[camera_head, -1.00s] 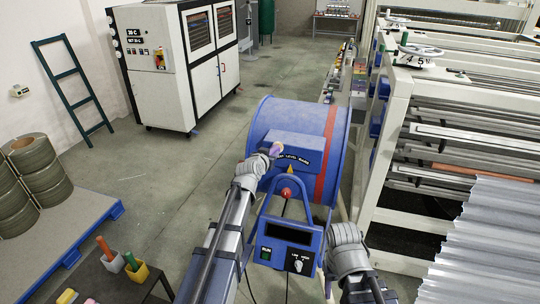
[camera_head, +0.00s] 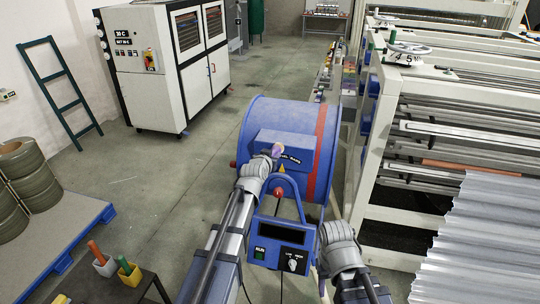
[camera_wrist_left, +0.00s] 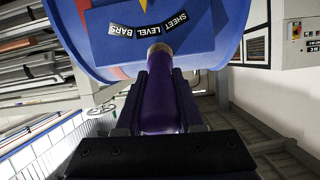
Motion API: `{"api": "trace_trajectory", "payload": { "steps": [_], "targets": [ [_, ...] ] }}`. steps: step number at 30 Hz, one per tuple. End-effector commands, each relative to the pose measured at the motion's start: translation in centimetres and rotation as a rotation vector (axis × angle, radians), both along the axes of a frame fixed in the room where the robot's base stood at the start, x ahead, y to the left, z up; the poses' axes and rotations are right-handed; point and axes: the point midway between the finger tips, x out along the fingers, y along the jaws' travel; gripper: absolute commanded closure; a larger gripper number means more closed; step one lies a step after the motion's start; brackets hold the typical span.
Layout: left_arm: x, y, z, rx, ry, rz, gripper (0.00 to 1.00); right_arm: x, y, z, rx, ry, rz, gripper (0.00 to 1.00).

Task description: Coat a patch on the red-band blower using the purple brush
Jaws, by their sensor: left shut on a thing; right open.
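The blue blower (camera_head: 258,118) with a red band (camera_head: 324,135) stands at the centre of the head view. Its front carries a box-shaped housing with a dark label, which reads "SHEET LEVEL BARS" in the left wrist view (camera_wrist_left: 152,27). My left gripper (camera_head: 268,161) is shut on the purple brush (camera_wrist_left: 160,100), whose handle lies between the fingers. The pale brush tip points at the housing by the label; whether it touches is unclear. No coated patch can be made out. My right gripper (camera_head: 337,234) is open and empty, low and right of the blower's control box (camera_head: 283,245).
A dark stand at lower left holds a grey cup (camera_head: 105,267) and a yellow cup (camera_head: 131,275) with tools. A blue-edged pallet (camera_head: 75,225) with grey rolls lies further left. Machine frames and corrugated sheet (camera_head: 480,235) fill the right side. Floor behind the blower is clear.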

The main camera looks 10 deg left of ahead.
Motion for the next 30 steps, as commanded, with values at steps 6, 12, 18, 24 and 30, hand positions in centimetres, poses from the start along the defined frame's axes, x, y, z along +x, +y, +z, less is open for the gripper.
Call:
{"api": "trace_trajectory", "payload": {
  "steps": [6, 12, 18, 24, 30],
  "targets": [
    [0.0, -1.9, 0.0, 0.0, -0.001, -0.003, 1.0, 0.0, 0.0, 0.0, 0.0, 0.0, 0.0, 0.5],
    [0.0, -3.2, 0.0, -0.001, 0.0, -0.002, 1.0, 0.0, 0.0, 0.0, 0.0, 0.0, 0.0, 0.5],
    [0.0, -3.4, 0.0, 0.0, -0.001, -0.001, 1.0, 0.0, 0.0, 0.0, 0.0, 0.0, 0.0, 0.5],
    [0.0, -4.4, 0.0, 0.0, 0.0, -0.002, 1.0, 0.0, 0.0, 0.0, 0.0, 0.0, 0.0, 0.5],
    [0.0, -6.1, 0.0, 0.0, 0.0, -0.002, 1.0, 0.0, 0.0, 0.0, 0.0, 0.0, 0.0, 0.5]
  ]
}}
